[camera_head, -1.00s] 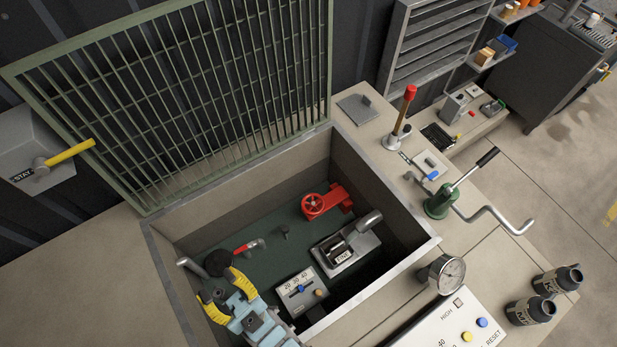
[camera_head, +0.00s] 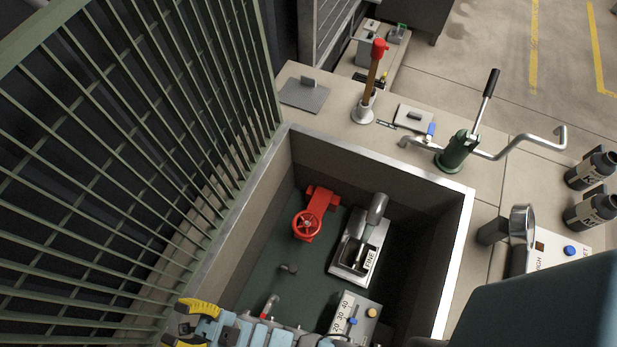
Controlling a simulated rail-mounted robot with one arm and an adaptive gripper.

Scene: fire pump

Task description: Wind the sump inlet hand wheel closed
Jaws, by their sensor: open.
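The red hand wheel (camera_head: 307,225) sits on a red valve body (camera_head: 322,197) on the floor of the open sump pit (camera_head: 265,270), left of the pit's middle. My gripper (camera_head: 183,322), with yellow and black fingers, is at the lower left of the view, near the pit's near left edge. It is open and appears empty, well apart from the wheel. The fingertips are partly cut by shadow and the dark background, so their exact height over the pit is hard to tell.
A green grate (camera_head: 130,150) stands raised along the pit's left side. Inside the pit are a grey unit marked FINE (camera_head: 358,250), a dial plate (camera_head: 350,315) and a small pipe stub (camera_head: 289,268). A green lever pump (camera_head: 458,150) stands beyond the rim.

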